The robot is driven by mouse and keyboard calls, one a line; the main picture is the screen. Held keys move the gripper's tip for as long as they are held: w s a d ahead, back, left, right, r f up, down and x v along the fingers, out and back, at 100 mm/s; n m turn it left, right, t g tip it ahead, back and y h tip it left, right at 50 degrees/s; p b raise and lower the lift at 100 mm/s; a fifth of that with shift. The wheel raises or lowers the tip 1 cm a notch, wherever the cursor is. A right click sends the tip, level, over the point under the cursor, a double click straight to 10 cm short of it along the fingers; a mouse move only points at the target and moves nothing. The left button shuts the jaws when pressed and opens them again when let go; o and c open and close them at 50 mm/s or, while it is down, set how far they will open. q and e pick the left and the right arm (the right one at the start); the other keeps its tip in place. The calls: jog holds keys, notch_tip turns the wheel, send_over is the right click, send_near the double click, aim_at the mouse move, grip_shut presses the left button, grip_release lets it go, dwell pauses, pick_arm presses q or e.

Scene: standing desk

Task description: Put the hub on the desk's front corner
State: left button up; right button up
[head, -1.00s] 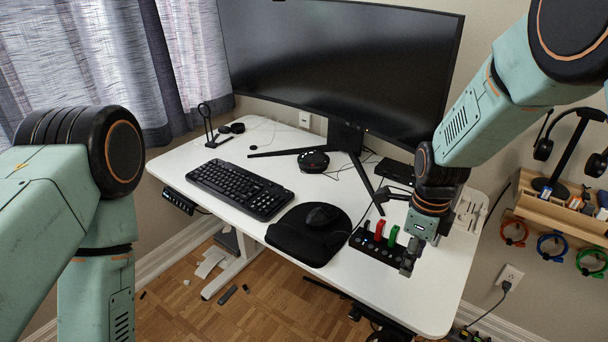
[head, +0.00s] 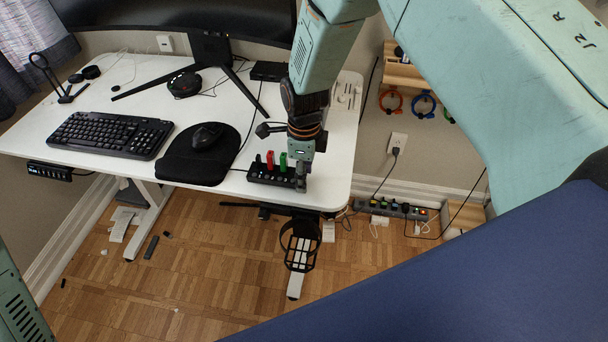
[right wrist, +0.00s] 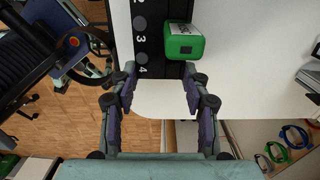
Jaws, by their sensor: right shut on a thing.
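The hub (head: 270,176) is a black bar with a red stick (head: 270,160) and a green stick (head: 283,161) standing in it. It is near the front edge of the white desk (head: 335,150), left of the rounded front right corner. My right gripper (head: 301,182) is shut on the hub's right end. In the right wrist view, the hub (right wrist: 148,40) with numbered buttons and a green stick (right wrist: 184,42) lies between the fingers of that gripper (right wrist: 160,75). I cannot tell whether the hub touches the desk. My left gripper is out of view.
A black mouse pad (head: 198,165) with a mouse lies left of the hub, and a keyboard (head: 110,135) lies farther left. The monitor stand (head: 210,50) is behind. The desk's front right corner is bare. A power strip (head: 395,208) is on the floor to the right.

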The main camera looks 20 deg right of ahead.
jog(key=shift+w+a+f, duration=0.15)
jog(key=shift+a+f, duration=0.05)
jog(key=shift+f, duration=0.2)
jog(key=shift+w+a+f, duration=0.1)
jog(key=shift+w, duration=0.15)
jog(key=o, duration=1.1)
jog(key=shift+s, duration=0.1)
jog(key=o, duration=0.3)
jog(key=shift+s+d, duration=0.2)
jog(key=shift+d, duration=0.1)
jog(key=shift+w+a, duration=0.15)
jog(key=shift+a, duration=0.1)
jog(key=shift+d+r, duration=0.1)
jog(key=shift+r, duration=0.25)
notch_tip(320, 180, up, 12)
jog(key=shift+f+p, duration=0.25)
jog(key=shift+p, duration=0.55)
